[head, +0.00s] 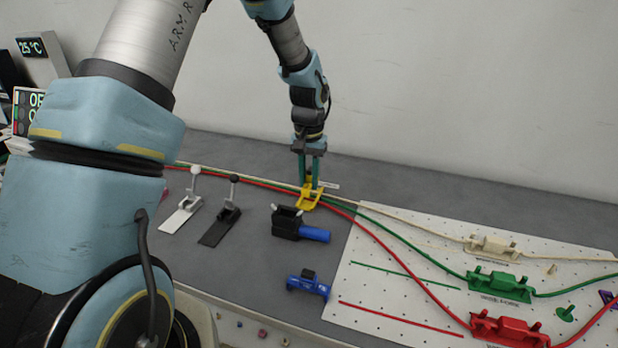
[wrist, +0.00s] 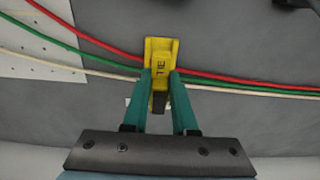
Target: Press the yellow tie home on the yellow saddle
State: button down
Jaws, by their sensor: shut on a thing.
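The yellow saddle (head: 306,203) stands on the grey bench behind the black and blue clamp, and the cables run through its place. In the wrist view the yellow saddle (wrist: 161,45) shows behind the yellow tie (wrist: 160,70), which is marked TIE. My gripper (head: 312,184) points down at the saddle. In the wrist view my gripper (wrist: 160,78) has its two green fingers shut on the tie, one on each side. A dark end of the tie shows between the fingers. I cannot tell how deep the tie sits in the saddle.
Red, green and cream cables pass by the saddle to a white pegboard (head: 400,290) with red (head: 508,330), green (head: 495,283) and cream (head: 491,248) holders. A white lever (head: 182,212), a black lever (head: 222,222) and a black-blue clamp (head: 298,226) stand nearby. A blue fixture (head: 308,284) is in front.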

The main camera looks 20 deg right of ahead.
jog(key=shift+f, duration=0.4)
jog(key=shift+f+b, duration=0.35)
jog(key=shift+b, duration=0.05)
jog(key=shift+f, duration=0.5)
dwell(0.4)
jog(key=shift+f+b, duration=0.25)
jog(key=shift+b, duration=0.1)
jog(key=c, duration=0.6)
grip_release()
jog(key=shift+o, duration=0.2)
jog(key=o, duration=0.4)
